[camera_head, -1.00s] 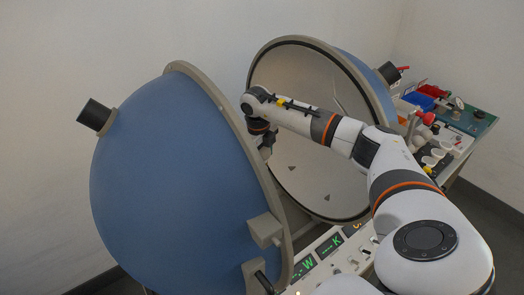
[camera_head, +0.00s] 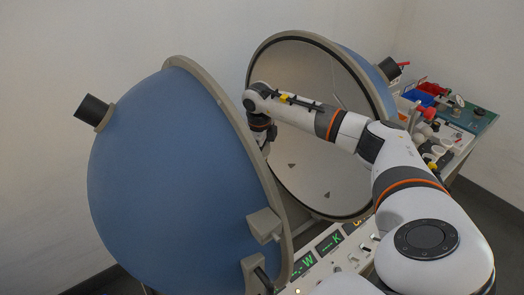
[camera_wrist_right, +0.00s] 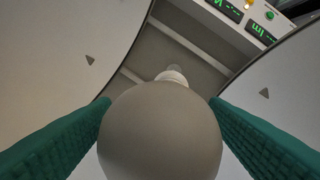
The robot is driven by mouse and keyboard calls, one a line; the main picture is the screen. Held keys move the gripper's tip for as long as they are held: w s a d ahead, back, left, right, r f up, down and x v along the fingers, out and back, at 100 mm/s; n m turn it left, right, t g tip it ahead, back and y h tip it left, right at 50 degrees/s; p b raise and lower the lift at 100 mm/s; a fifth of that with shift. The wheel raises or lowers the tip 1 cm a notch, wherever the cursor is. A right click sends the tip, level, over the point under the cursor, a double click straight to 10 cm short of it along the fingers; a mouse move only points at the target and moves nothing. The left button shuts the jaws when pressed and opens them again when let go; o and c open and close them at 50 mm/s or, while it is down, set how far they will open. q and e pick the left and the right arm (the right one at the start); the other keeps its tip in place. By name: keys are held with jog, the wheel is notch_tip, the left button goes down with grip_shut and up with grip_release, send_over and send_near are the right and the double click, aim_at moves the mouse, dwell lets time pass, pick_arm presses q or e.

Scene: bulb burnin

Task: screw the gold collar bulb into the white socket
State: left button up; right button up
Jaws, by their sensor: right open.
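In the right wrist view a large pale grey globe bulb (camera_wrist_right: 160,135) fills the space between the two green-padded fingers of my right gripper (camera_wrist_right: 160,104). The gripper is open, with one finger on each side of the globe. Beyond the globe a small white round part (camera_wrist_right: 172,76) shows; I cannot tell whether it is the socket or the bulb's neck. No gold collar is visible, and the globe hides the bulb's base. In the head view my right wrist reaches between two hemispheres, and the left one hides the bulb and fingertips. My left gripper is out of view.
The blue left hemisphere (camera_head: 150,165) and the open right hemisphere (camera_head: 300,150) stand close around my right arm. A panel with green displays (camera_head: 308,262) lies below them. A bench with a blue bin (camera_head: 418,98), a red bin (camera_head: 433,89) and small parts stands at right.

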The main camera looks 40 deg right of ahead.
jog(key=n+b, duration=0.1)
jog(key=n, duration=0.4)
jog(key=shift+w+d+f, duration=0.1)
jog(key=n+y, duration=0.1)
jog(key=n, duration=0.3)
jog(key=shift+w+t+b, duration=0.1)
jog(key=shift+t+b, duration=0.25)
jog(key=shift+t, duration=0.05)
jog(key=n, duration=0.4)
jog(key=shift+w+n+y+b, duration=0.1)
jog(key=shift+n+y+b, duration=0.2)
jog(key=shift+n, duration=0.1)
jog(key=n, duration=0.4)
jog(key=shift+y, duration=0.3)
